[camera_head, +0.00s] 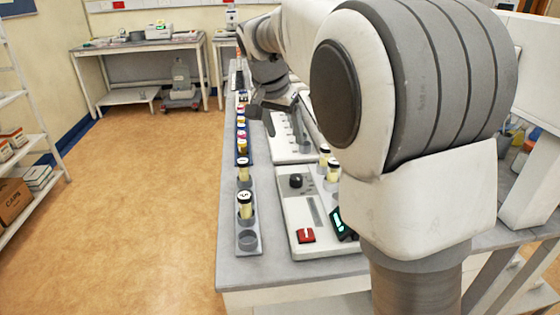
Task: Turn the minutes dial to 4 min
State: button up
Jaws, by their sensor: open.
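A white device (294,218) stands on the bench near the front. It has a round black knob (296,181), the only dial I can make out, and its markings are too small to read. A red switch (306,236) sits at its front left corner. A dark display (340,224) with green digits is partly hidden by my arm. My gripper (281,116) is open and empty. It is above the bench, beyond the knob and apart from it, over a second white panel.
A grey rack (249,241) with capped yellow vials (245,204) stands left of the device. More vials (329,168) stand right of the knob. A second white panel (290,146) lies farther back. My arm covers the right side. The floor at left is clear.

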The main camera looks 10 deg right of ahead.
aim_at(296, 177)
jog(key=b+x, duration=0.2)
jog(key=x, duration=1.5)
jog(key=shift+w+d+f+b, duration=0.15)
jog(key=shift+f+b, duration=0.1)
jog(key=shift+b, duration=0.15)
grip_shut()
